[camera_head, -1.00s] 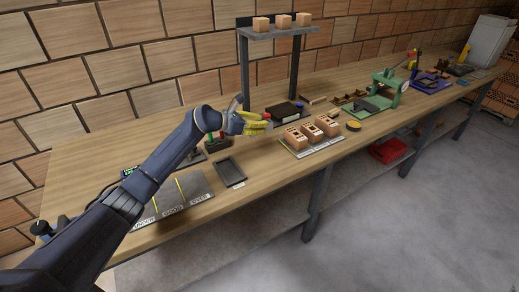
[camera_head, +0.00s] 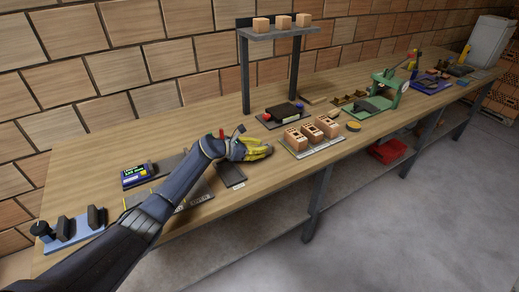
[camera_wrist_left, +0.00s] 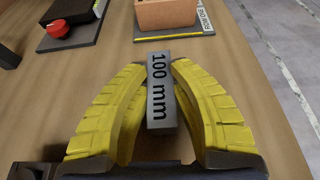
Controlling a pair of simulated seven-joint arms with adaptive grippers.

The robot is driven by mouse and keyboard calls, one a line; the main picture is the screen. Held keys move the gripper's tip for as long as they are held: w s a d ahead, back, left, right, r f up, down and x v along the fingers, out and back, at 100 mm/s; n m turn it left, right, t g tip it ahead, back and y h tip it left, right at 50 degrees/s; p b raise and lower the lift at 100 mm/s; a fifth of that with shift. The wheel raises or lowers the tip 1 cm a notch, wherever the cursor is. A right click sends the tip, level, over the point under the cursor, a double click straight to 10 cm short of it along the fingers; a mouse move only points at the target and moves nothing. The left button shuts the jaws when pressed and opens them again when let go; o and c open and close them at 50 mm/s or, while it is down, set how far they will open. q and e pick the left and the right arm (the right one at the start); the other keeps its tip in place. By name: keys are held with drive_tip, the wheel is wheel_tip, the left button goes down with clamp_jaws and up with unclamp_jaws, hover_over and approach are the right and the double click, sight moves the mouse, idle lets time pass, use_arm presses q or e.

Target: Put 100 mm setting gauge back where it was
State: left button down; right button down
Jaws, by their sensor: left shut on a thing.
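The 100 mm setting gauge (camera_wrist_left: 161,92) is a grey bar with black "100 mm" lettering. In the left wrist view it stands out from between the two yellow fingers of my left gripper (camera_wrist_left: 160,100), which is shut on it. In the head view my left gripper (camera_head: 258,150) is low over the bench, and the gauge cannot be made out there. A dark shallow tray (camera_head: 232,175) with a small white label lies just below and left of the gripper, partly hidden by my arm. My right gripper is not in view.
Bricks on a plate (camera_head: 313,132) stand right of my gripper. A black block with a red knob (camera_head: 283,112) lies behind, under a shelf (camera_head: 278,32). Bare bench lies around the gripper.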

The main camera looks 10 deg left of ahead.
use_arm(q)
drive_tip(key=shift+f, duration=0.1)
idle(0.3)
drive_tip(key=c, duration=1.2)
unclamp_jaws()
drive_tip(key=shift+f, duration=0.1)
drive_tip(key=shift+a+r, duration=0.15)
drive_tip(key=shift+r, duration=0.05)
drive_tip(key=v, duration=1.1)
drive_tip(key=shift+s+a+r, duration=0.2)
drive_tip(key=shift+s+a, duration=0.05)
drive_tip(key=shift+s, duration=0.05)
